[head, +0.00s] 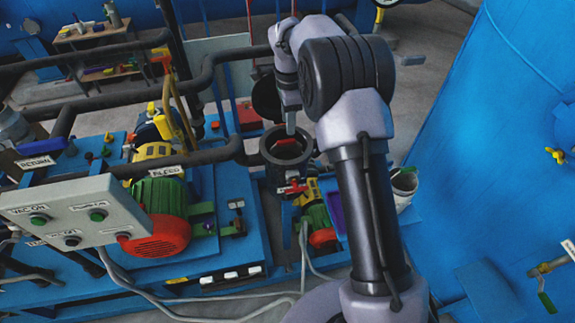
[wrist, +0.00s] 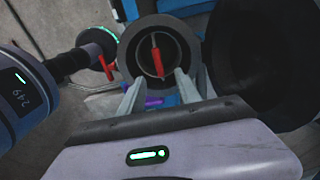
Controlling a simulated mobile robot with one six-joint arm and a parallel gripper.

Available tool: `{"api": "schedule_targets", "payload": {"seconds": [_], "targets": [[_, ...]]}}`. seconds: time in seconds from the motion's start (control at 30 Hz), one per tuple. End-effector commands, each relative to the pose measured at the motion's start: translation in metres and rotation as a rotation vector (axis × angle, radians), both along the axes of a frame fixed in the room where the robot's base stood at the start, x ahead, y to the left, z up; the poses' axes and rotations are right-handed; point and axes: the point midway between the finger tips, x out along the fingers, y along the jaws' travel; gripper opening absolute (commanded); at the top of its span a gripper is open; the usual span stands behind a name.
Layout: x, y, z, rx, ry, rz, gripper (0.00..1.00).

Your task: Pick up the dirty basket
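The dirty basket (wrist: 146,62) sits inside a round black housing (wrist: 125,50), which is open at the top. A red handle (wrist: 157,56) stands up across the basket's mouth. In the head view the same housing (head: 270,158) shows red inside its rim. My gripper (wrist: 159,80) is open, its two pale fingers apart and nothing visible between them. In the wrist view the fingertips lie just below the red handle, one to each side. In the head view my gripper (head: 290,124) is over the housing's mouth. The basket's lower part is hidden.
The round black lid (head: 266,98) stands swung open behind the housing. A red-handled valve (head: 291,188) is on its front. A purple tray (head: 335,213) and a pale bucket (head: 405,182) are to the right. Pipes and a green-red pump (head: 160,215) crowd the left.

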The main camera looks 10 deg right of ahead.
Motion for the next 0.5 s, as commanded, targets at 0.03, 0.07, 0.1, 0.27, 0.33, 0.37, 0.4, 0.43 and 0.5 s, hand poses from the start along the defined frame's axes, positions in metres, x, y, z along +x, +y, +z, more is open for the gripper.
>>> {"api": "schedule_targets", "payload": {"seconds": [0.03,0.07,0.1,0.27,0.33,0.37,0.4,0.43,0.5], "targets": [[-0.001,0.0,-0.013,0.001,0.004,0.0,0.4],[-0.001,0.0,-0.019,0.001,0.003,-0.001,0.4],[0.0,0.0,-0.025,0.001,0.001,0.0,0.4],[-0.001,0.003,-0.044,0.001,0.001,0.002,0.4],[-0.002,0.007,-0.058,0.001,0.003,0.002,0.4],[-0.002,0.009,-0.064,0.001,0.003,0.002,0.4],[-0.002,0.01,-0.072,0.001,0.002,0.001,0.4],[-0.002,0.009,-0.077,0.001,0.002,0.0,0.4],[-0.002,0.009,-0.085,0.001,0.0,0.0,0.4]]}}
